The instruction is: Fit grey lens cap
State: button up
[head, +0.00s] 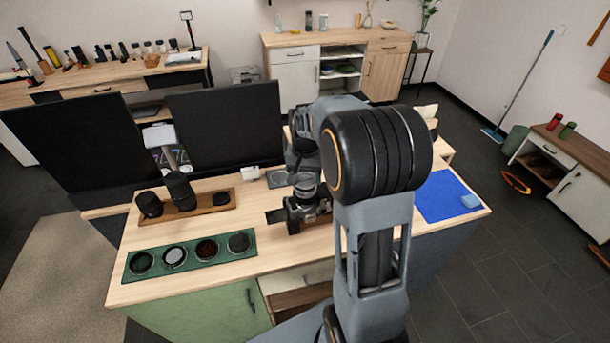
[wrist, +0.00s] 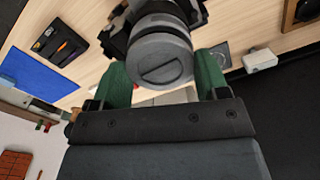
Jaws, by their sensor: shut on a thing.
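The grey lens cap (wrist: 162,60) shows its round face with a dark slot in the wrist view. My gripper (wrist: 163,82) has its green fingers on either side of it and is shut on it. Behind the cap is the dark camera (wrist: 118,32), which also stands on the table in the head view (head: 297,212). The cap lines up with the camera's lens; I cannot tell whether it is seated or just touching. In the head view my gripper (head: 304,184) is over the camera and partly hidden by my arm.
A green mat (head: 157,273) with several round discs lies front left. A wooden tray (head: 217,209) holds black lenses. A blue mat (head: 440,200) lies on the right. A black tray (wrist: 60,42) and a small white box (wrist: 260,59) flank the camera. Dark monitors (head: 225,125) stand behind.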

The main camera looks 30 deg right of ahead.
jog(key=shift+f+b, duration=0.35)
jog(key=shift+f, duration=0.2)
dwell(1.0)
jog(key=o, duration=1.1)
jog(key=shift+o, duration=0.4)
jog(key=shift+r, duration=0.1)
jog(key=shift+r+p, duration=2.75)
jog(key=shift+r, duration=0.75)
